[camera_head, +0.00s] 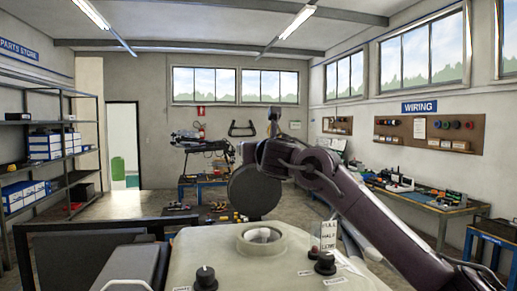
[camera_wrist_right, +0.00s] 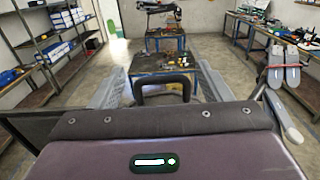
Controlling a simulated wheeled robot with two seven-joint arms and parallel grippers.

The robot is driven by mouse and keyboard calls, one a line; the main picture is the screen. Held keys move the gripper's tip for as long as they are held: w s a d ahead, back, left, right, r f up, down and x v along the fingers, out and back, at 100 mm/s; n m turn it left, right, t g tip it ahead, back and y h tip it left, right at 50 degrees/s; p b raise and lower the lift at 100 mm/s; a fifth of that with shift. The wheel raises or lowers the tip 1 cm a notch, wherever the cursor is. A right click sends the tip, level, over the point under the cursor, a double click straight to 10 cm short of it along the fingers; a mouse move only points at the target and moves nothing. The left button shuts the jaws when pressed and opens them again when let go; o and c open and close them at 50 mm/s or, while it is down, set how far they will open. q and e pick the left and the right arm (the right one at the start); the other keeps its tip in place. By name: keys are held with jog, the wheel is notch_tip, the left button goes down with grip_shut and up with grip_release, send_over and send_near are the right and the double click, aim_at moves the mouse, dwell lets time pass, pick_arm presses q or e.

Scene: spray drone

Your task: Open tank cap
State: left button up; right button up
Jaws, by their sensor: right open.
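The pale tank (camera_head: 300,262) fills the bottom of the head view. Its round filler opening (camera_head: 263,236) is uncovered, with a pale rim around it. The dark round tank cap (camera_head: 255,193) stands upright just behind the opening, its broad face toward me. My right arm reaches in from the right. My right gripper (camera_head: 258,152) is open at the cap's upper edge; its fingertips are partly hidden, and I cannot tell whether they touch the cap. My left gripper is not in view. I cannot make out the cap in the right wrist view.
Knobs (camera_head: 205,278) and a small level label (camera_head: 328,235) stand on the tank top beside the opening. A black frame (camera_head: 90,226) is at left. A shelf (camera_head: 50,165) and a wiring bench (camera_head: 430,200) line the walls. A black loop handle (camera_wrist_right: 165,80) shows in the wrist view.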

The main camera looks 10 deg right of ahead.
jog(key=s+b, duration=0.4)
jog(key=s, duration=0.4)
jog(key=shift+b, duration=0.35)
jog(key=shift+w, duration=0.1)
jog(key=shift+c, duration=0.2)
